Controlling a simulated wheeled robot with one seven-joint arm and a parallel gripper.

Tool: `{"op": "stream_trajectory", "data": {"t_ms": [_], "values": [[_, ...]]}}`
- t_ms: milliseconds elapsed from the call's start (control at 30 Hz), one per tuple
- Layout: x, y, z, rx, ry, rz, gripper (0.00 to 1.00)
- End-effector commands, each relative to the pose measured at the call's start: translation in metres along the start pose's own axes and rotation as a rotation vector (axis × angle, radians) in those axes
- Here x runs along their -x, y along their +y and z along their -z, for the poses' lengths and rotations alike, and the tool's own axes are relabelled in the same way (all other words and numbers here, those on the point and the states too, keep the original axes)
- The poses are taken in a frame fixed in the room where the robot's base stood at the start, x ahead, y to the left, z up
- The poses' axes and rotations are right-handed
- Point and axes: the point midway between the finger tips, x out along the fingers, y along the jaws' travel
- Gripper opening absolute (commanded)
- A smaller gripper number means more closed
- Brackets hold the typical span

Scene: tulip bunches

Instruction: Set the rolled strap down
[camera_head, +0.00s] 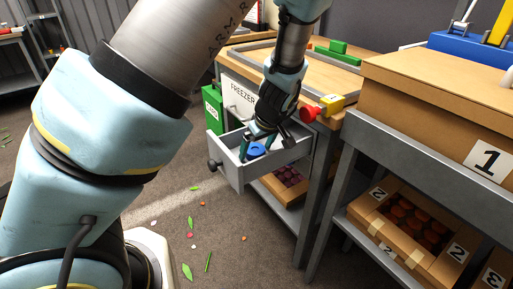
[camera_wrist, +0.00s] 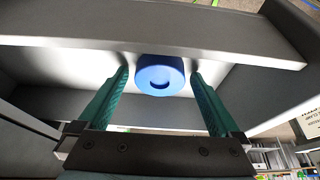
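The rolled strap is a blue roll (camera_head: 257,151) inside the open grey drawer (camera_head: 235,175). In the wrist view the blue roll (camera_wrist: 160,76) sits between my two green fingertips, with a small gap on each side. My gripper (camera_head: 256,147) points down into the drawer and is open. Its fingers also show in the wrist view (camera_wrist: 160,72). I cannot tell whether the tips are level with the strap or a little above it. Part of the strap is hidden behind a finger in the head view.
The drawer's walls stand close around my gripper. A red knob (camera_head: 308,113) and a yellow block (camera_head: 332,103) are at the bench edge above. A box marked 1 (camera_head: 440,95) stands on the right shelf. Leaves and petals lie on the floor.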

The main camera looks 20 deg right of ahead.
Motion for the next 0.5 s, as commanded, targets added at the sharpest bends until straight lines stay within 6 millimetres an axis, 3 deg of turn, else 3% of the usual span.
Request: {"op": "stream_trajectory", "data": {"t_ms": [267,367,500], "values": [[0.003,0.000,0.001,0.000,0.000,0.000,1.00],[0.011,0.001,0.001,-0.001,0.000,-0.002,1.00],[0.037,0.002,0.000,-0.002,0.000,-0.005,1.00]]}}
